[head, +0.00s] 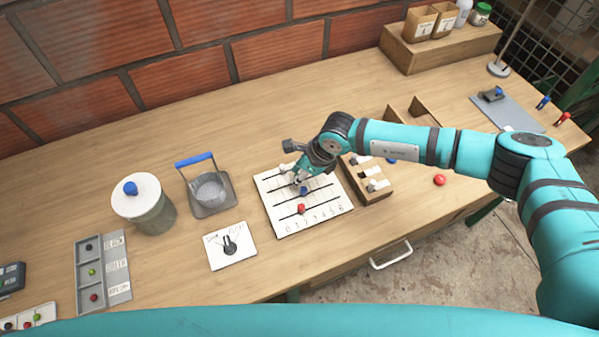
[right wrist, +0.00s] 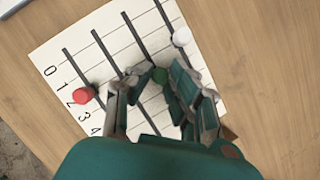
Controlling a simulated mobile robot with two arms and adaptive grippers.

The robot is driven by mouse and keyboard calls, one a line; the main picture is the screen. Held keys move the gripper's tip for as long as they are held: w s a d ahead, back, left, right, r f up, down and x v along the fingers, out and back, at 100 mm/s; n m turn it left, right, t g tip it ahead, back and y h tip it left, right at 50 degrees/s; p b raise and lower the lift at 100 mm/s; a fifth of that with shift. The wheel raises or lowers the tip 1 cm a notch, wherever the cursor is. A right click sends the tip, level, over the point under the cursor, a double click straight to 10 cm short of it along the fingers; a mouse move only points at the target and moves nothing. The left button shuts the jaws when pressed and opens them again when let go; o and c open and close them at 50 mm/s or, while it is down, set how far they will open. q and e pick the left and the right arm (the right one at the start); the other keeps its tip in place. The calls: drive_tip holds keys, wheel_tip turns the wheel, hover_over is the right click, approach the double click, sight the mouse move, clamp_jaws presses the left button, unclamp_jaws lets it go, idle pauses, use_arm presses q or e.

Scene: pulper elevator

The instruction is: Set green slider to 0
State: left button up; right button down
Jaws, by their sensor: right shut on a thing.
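The white slider board (head: 333,205) lies flat on the bench, with dark parallel tracks and numbers starting at 0 along its near edge. My right gripper (head: 299,182) is over the board from the far right side. In the right wrist view its fingers are shut on the green knob (right wrist: 160,75), which sits on its track between the red and white knobs, away from the 0 end. The red knob (right wrist: 83,95) is near the 2. The white knob (right wrist: 182,36) is on the far track. My left gripper is out of view.
A wooden block with switches (head: 378,186) stands close to the board's right. A dial card (head: 231,246), a grey holder with blue handle (head: 213,208) and a lidded jar (head: 156,216) are to the left. A red ball-like knob (head: 439,180) is at the right.

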sight(266, 190)
drive_tip(key=s+a+b, duration=0.1)
drive_tip(key=a, duration=0.3)
drive_tip(key=s+a+b, duration=0.1)
drive_tip(key=a, duration=0.1)
drive_tip(key=shift+s+a+b, duration=0.35)
drive_tip(key=shift+a, duration=0.05)
drive_tip(key=shift+s+a, duration=0.1)
drive_tip(key=shift+a, duration=0.05)
drive_tip(key=c, duration=1.2)
unclamp_jaws()
drive_tip(key=shift+a, duration=0.1)
drive_tip(key=shift+r, duration=0.1)
drive_tip(key=v, duration=1.2)
drive_tip(key=shift+s, duration=0.1)
